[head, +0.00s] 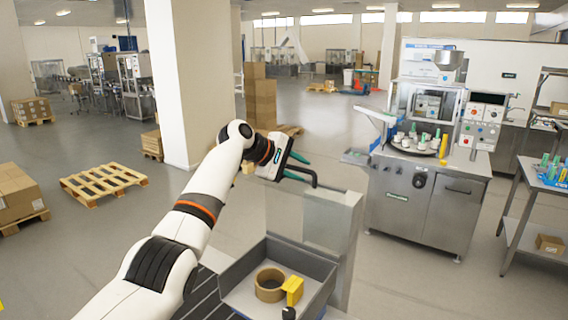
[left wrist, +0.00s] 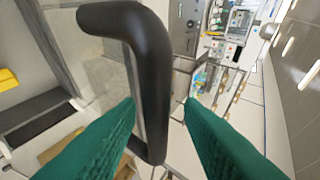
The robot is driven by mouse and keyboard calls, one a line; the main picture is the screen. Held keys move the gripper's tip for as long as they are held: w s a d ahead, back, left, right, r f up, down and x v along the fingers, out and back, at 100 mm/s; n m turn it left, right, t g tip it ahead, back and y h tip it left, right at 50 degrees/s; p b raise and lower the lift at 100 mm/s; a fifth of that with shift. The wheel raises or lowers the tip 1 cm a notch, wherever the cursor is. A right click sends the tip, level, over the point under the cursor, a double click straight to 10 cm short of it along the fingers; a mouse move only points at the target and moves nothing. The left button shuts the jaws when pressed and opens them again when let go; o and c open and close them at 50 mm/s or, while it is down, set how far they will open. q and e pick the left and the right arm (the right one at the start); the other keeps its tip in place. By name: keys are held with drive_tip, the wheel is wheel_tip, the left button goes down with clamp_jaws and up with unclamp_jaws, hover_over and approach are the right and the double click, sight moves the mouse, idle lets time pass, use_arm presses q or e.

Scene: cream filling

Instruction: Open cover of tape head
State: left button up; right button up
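The tape head cover appears to be the grey box-like housing (head: 335,212) in the middle of the head view. A bent black handle (head: 314,178) stands at its top; which part it opens is unclear. My left gripper (head: 301,169) is at this handle, its green fingers spread. In the left wrist view the thick black handle (left wrist: 150,60) runs between the open fingers (left wrist: 160,104). The left finger overlaps its edge in the picture; contact cannot be told. A gap shows at the right finger. My right gripper is not in view.
A wooden pallet (head: 104,180) and boxes lie left. Open floor lies between.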

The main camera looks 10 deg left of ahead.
use_arm(q)
drive_tip(key=b+v, duration=0.6)
drive_tip(key=v, duration=0.5)
drive_tip(key=shift+s+a+r, duration=0.1)
drive_tip(key=shift+s+a, duration=0.05)
drive_tip(key=shift+a, duration=0.05)
